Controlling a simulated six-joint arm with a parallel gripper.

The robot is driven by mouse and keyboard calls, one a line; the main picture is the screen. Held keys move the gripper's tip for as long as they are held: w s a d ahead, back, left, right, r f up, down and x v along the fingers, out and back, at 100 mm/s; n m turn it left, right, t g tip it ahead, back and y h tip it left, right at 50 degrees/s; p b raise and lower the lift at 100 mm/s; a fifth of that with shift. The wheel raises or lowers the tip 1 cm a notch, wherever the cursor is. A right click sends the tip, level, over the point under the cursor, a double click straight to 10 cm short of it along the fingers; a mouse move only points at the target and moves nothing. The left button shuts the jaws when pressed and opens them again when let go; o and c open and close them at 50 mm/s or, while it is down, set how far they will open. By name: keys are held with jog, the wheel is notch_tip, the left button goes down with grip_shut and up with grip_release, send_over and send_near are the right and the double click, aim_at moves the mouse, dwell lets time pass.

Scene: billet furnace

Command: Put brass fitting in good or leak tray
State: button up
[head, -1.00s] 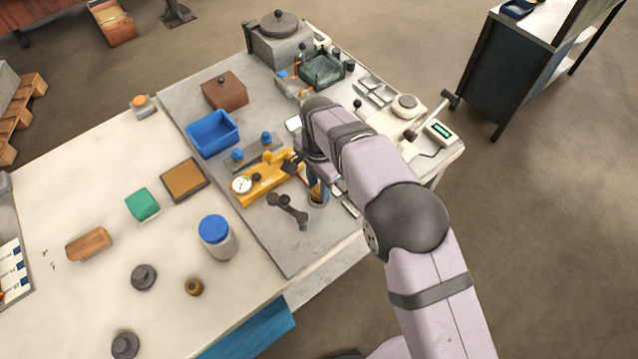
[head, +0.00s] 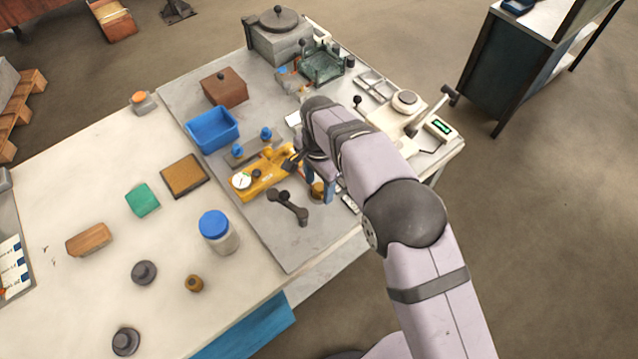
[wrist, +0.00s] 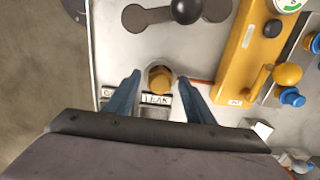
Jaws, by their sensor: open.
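A brass fitting (wrist: 160,78) stands between my gripper's two blue fingers in the wrist view, within a round grey rim. A white label reading LEAK (wrist: 156,99) lies just in front of it, with a second label partly hidden by the left finger. My gripper (wrist: 159,90) is open, with a finger on either side of the fitting and visible gaps. In the head view my gripper (head: 320,188) is low over the grey board's front edge, the fitting (head: 318,189) partly hidden. Another small brass piece (head: 193,284) stands on the white table.
A yellow fixture with a gauge (head: 262,174) is close left of my gripper, with a dark double-knobbed tool (head: 289,207) in front. A blue bin (head: 212,130), brown box (head: 224,86) and green-framed tank (head: 322,64) stand farther back. A blue-lidded jar (head: 219,235) stands nearer.

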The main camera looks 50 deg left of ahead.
aim_at(321, 187)
jog(key=shift+s+r+b, duration=0.15)
jog(key=shift+r+b, duration=1.6)
jog(key=shift+r, duration=1.95)
jog(key=shift+w+d, duration=0.25)
jog(key=shift+w, duration=0.05)
jog(key=w+d+r, duration=0.1)
jog(key=w+d, duration=0.7)
jog(key=d, duration=0.5)
jog(key=w+d+r, duration=0.2)
jog(key=w+d, duration=0.6)
jog(key=d, duration=0.6)
jog(key=s+d+f, duration=0.2)
jog(key=s+d, duration=0.4)
jog(key=d, duration=0.6)
jog(key=s+d+f, duration=0.2)
jog(key=s+d, duration=0.3)
jog(key=d, duration=0.8)
jog(key=shift+s, duration=0.4)
jog(key=shift+o, duration=0.4)
jog(key=shift+s+d+f, duration=0.1)
jog(key=shift+s+d, duration=0.15)
jog(key=shift+s, duration=0.05)
